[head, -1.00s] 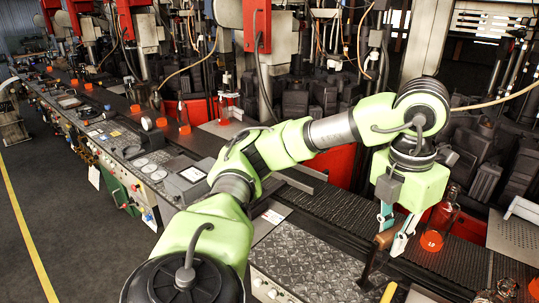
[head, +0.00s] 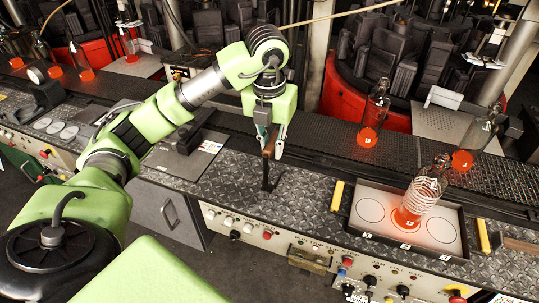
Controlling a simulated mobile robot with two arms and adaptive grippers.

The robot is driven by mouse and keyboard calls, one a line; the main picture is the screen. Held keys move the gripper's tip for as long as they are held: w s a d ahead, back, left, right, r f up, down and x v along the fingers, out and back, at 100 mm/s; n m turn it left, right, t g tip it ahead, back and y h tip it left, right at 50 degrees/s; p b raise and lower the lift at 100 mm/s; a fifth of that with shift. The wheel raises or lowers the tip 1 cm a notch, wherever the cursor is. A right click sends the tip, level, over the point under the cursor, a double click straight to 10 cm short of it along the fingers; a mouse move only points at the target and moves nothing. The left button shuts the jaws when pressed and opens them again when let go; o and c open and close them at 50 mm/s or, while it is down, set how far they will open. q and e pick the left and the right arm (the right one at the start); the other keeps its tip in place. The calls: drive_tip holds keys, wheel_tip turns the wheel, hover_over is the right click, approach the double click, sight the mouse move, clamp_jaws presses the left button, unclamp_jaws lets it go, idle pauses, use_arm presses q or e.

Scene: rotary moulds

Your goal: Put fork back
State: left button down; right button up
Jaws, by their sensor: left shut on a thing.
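My left gripper (head: 271,138) is shut on the fork and holds it above the chequered metal bench top. The fork has a brown wooden handle (head: 267,149) between the fingers and a dark metal end (head: 270,180) pointing down. I cannot tell whether its lower tip touches the bench. My right gripper is not in view.
A shallow tray (head: 371,190) with circle marks stands to the right, holding a clear bottle (head: 430,188) with a glowing orange base. Yellow bars (head: 337,195) flank it. More bottles (head: 371,118) stand on the dark conveyor (head: 325,145) behind. Bench top (head: 225,185) left of the fork is clear.

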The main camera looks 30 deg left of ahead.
use_arm(q)
drive_tip(key=shift+w+a+f, duration=0.55)
drive_tip(key=shift+w+f, duration=0.05)
drive_tip(key=shift+f, duration=0.2)
drive_tip(key=shift+w+a+f, duration=0.1)
drive_tip(key=shift+f, duration=0.1)
drive_tip(key=shift+w+a+f+p, duration=0.15)
drive_tip(key=shift+f+p, duration=0.4)
drive_tip(key=shift+f, duration=0.5)
drive_tip(key=shift+w+a+f+p, duration=0.15)
drive_tip(key=shift+f+p, duration=0.4)
drive_tip(key=shift+f, duration=0.5)
drive_tip(key=c, duration=2)
unclamp_jaws()
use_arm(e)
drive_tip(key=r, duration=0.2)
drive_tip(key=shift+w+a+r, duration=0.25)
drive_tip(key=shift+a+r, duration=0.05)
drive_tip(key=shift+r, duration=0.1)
use_arm(q)
drive_tip(key=shift+d+r, duration=0.1)
drive_tip(key=shift+r, duration=0.05)
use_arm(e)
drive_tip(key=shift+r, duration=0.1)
